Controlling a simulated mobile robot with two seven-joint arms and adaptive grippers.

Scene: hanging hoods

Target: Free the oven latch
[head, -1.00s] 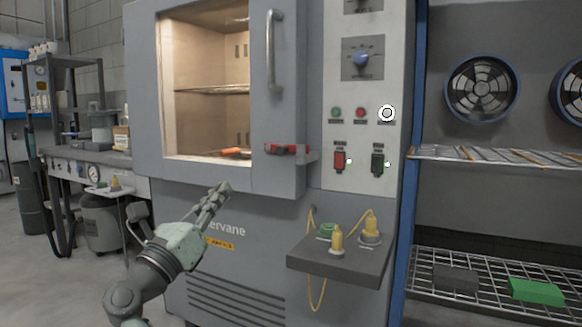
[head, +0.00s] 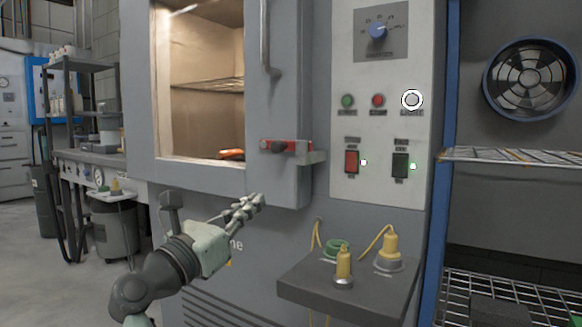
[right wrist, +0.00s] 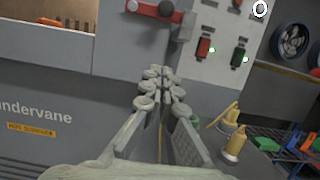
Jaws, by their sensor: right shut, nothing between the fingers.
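The oven (head: 221,190) is a large grey cabinet with a lit window in its door. The oven latch (head: 290,147) is a red bar with a dark knob at the door's lower right corner, beside a grey bracket (head: 314,157). The latch also shows at the top of the right wrist view (right wrist: 150,10). My right gripper (head: 258,201) is shut and empty. It is below and a little left of the latch, apart from it. In the right wrist view its fingertips (right wrist: 160,85) are together below the latch. My left gripper is not in view.
A small grey shelf (head: 352,291) with yellow plugs (head: 343,263) juts out below the latch, to the right. A control panel (head: 383,70) with buttons and switches is right of the door. A vertical handle (head: 266,40) is above the latch. A wire rack stands far right.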

